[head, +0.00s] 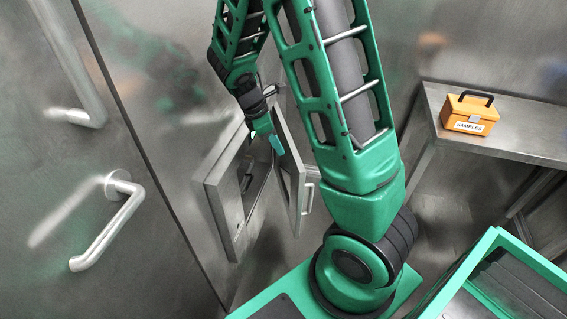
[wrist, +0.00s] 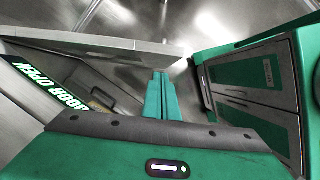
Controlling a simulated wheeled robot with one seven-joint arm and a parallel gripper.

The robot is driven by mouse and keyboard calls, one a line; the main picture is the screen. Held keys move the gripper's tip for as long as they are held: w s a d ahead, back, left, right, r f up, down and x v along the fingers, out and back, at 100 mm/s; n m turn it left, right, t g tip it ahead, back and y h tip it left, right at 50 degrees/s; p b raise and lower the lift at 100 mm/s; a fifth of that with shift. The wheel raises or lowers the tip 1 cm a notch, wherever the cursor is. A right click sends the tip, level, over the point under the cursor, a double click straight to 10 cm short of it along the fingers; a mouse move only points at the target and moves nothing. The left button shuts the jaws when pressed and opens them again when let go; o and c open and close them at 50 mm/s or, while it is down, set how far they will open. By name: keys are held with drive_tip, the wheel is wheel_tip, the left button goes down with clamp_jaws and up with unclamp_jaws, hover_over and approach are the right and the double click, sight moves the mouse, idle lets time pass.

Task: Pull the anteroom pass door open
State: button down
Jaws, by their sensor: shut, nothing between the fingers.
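The anteroom pass door (head: 290,172) is a small metal leaf with a bar handle (head: 309,197) on its right-hand face. It stands ajar, swung out from the grey metal frame (head: 226,200) of the pass opening in the wall. My gripper (head: 276,144) is shut and empty, at the top of the gap between the frame and the leaf. I cannot tell whether it touches the leaf. In the wrist view the shut fingers (wrist: 161,82) are beside the end of a grey metal panel (wrist: 110,45), seen edge-on. The handle is not clear there.
A large door with a lever handle (head: 115,215) is at the left. A metal bench (head: 520,128) at the right holds an orange case (head: 470,113) labelled SAMPLES. The floor between the pass door and the bench looks clear where my arm does not cover it.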

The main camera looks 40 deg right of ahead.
hover_over(292, 168)
drive_tip(key=s+a, duration=0.3)
drive_tip(key=a, duration=0.1)
wheel_tip(292, 168, down, 9)
drive_tip(key=shift+w+f, duration=0.1)
